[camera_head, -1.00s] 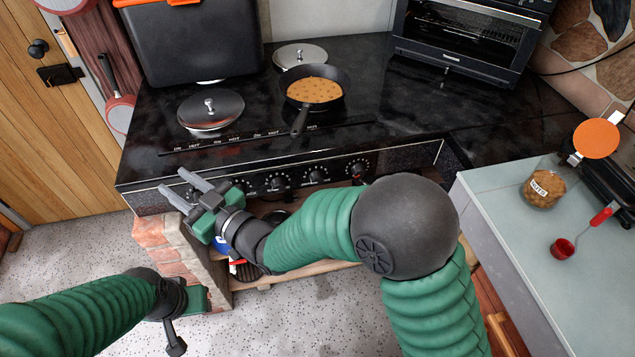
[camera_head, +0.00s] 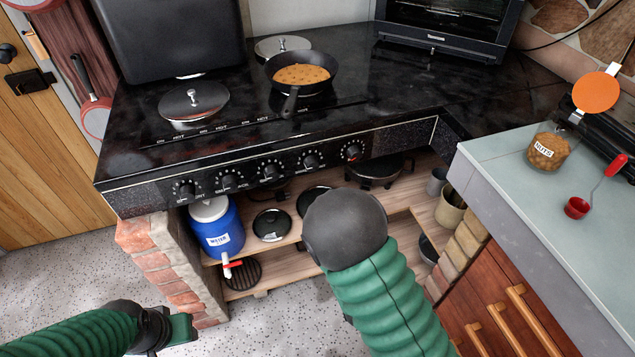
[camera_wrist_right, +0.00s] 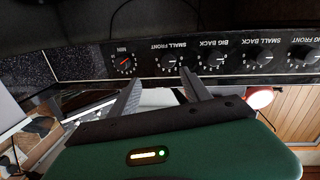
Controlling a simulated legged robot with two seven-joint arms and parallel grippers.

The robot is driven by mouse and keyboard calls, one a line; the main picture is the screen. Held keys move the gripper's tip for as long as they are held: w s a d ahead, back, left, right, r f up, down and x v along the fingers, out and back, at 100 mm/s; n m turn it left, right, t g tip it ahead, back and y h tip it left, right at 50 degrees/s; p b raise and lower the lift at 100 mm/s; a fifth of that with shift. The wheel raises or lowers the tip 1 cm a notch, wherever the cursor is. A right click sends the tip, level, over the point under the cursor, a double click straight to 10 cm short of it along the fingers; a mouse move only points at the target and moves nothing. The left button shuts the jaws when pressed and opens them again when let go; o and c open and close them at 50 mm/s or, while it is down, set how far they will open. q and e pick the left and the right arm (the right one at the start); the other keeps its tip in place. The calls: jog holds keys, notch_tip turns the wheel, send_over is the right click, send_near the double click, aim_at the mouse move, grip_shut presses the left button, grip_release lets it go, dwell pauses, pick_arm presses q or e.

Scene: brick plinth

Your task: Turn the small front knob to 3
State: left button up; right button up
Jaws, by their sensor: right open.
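The small front knob (camera_head: 310,160) is a black dial on the stove's front panel, second from the right in the head view. In the right wrist view, which is upside down, the small front knob (camera_wrist_right: 170,62) sits beside its "SMALL FRONT" label. My right gripper (camera_wrist_right: 162,78) is open and empty, its fingertips pointing at the panel near this knob, with no clear contact. In the head view it is hidden behind my dark arm joint. My left gripper (camera_head: 181,329) is low at the left, away from the stove; its fingers cannot be made out.
Beside the knob are a red-marked knob (camera_head: 352,151) and the big back knob (camera_head: 271,171). A pan (camera_head: 284,87) stands on the cooktop (camera_head: 400,95). A blue water jug (camera_head: 217,228) and pans sit on the shelf below. A counter (camera_head: 545,220) stands at right.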

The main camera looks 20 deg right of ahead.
jog(key=f+b, duration=0.1)
jog(key=b, duration=0.4)
send_near(313, 168)
jog(key=w+a, duration=0.1)
jog(key=w, duration=0.1)
jog(key=w+d, duration=0.1)
jog(key=w, duration=0.3)
jog(key=w+d, duration=0.1)
jog(key=w, duration=0.1)
jog(key=shift+d+f+b, duration=0.1)
jog(key=shift+d+b, duration=0.2)
jog(key=shift+w+a, duration=0.1)
jog(key=shift+a, duration=0.6)
jog(key=shift+c, duration=0.4)
jog(key=shift+d, duration=0.4)
jog(key=c, duration=0.7)
grip_shut()
pick_arm(q)
notch_tip(313, 168, down, 8)
jog(key=a, duration=0.1)
jog(key=shift+a, duration=0.2)
pick_arm(e)
jog(key=shift+a, duration=0.15)
